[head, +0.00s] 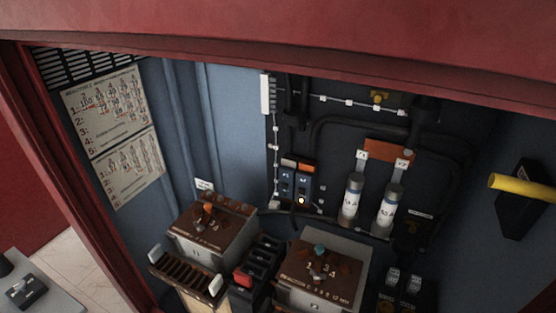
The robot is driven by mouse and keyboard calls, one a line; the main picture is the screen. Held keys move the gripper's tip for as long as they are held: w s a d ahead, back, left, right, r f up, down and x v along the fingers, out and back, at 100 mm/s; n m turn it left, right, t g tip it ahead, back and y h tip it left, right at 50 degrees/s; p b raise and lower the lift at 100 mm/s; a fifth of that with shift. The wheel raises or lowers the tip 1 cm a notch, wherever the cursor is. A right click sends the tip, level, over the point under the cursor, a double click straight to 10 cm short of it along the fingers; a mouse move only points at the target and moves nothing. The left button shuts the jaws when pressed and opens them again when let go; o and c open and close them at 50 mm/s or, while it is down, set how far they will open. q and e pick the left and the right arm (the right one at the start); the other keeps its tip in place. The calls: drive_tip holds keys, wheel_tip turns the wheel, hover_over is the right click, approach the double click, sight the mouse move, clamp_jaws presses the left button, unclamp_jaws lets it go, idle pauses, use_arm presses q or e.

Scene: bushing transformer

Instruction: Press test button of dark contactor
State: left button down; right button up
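No gripper of mine shows in the head view. The view looks into a red-framed electrical cabinet. A grey box with a brown top (213,226) and an orange knob stands at the lower middle left. A similar grey box with a brown top (318,275) and a teal knob stands to its right, nearer the bottom edge. Between them is a black block-shaped device (254,266) with a red part at its front. I cannot tell for certain which device is the dark contactor, and no test button can be made out.
Two blue breakers (294,185) sit on the back wall, one with a small lit lamp. Two white cylindrical fuses (369,202) stand right of them. A yellow handle (522,187) juts from a black box at the right. The red cabinet frame (300,70) borders the opening.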

clamp_jaws()
idle(0.4)
idle(1.4)
